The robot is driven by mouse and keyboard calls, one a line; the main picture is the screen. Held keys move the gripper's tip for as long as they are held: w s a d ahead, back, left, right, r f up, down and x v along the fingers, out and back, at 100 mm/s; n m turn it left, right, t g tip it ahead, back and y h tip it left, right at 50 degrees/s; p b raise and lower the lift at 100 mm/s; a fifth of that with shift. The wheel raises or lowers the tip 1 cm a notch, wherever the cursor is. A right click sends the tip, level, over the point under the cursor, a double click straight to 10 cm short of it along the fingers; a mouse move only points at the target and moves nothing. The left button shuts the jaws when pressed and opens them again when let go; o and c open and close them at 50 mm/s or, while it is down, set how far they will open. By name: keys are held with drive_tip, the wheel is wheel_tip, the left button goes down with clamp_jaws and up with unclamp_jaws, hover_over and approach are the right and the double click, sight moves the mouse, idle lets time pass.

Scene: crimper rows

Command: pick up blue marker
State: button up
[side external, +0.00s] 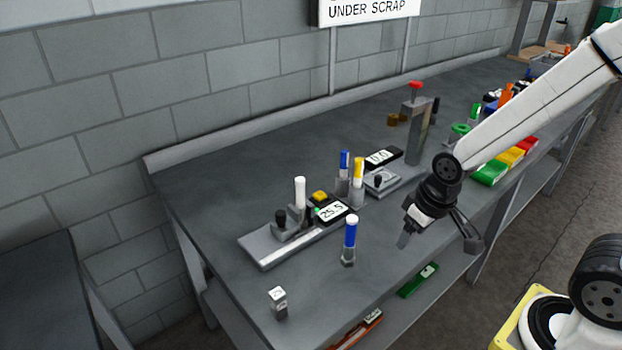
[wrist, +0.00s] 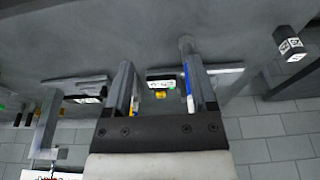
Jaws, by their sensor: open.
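A second blue marker (side external: 344,160) stands further back, beside a yellow marker (side external: 358,168). My gripper (side external: 438,242) is open and empty, to the right of the front blue marker and apart from it. In the wrist view my gripper (wrist: 160,75) has its two fingers spread. A blue strip (wrist: 188,80) shows there beside the right finger, partly hidden; which blue marker it is I cannot tell.
A small hex block (side external: 279,301) is at the front left corner. A grey press with a red knob (side external: 415,86) stands behind my gripper. Coloured bins (side external: 490,172) line the right.

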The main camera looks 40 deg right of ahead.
drive_tip(key=w+d+r+n+g, duration=0.15)
drive_tip(key=w+n, duration=0.25)
drive_tip(key=w, duration=0.5)
drive_tip(key=w+d+r+n, duration=0.25)
drive_tip(key=w+n, duration=0.25)
drive_tip(key=w, duration=0.3)
drive_tip(key=n, duration=0.9)
hover_over(344, 162)
drive_tip(key=shift+w+d+f+n+g, duration=0.2)
drive_tip(key=shift+w+d+n+g, duration=0.15)
drive_tip(key=shift+n+g, duration=0.35)
drive_tip(key=shift+f, duration=0.1)
drive_tip(key=shift+f, duration=1.2)
drive_tip(key=shift+f, duration=0.1)
drive_tip(key=shift+f, duration=2.5)
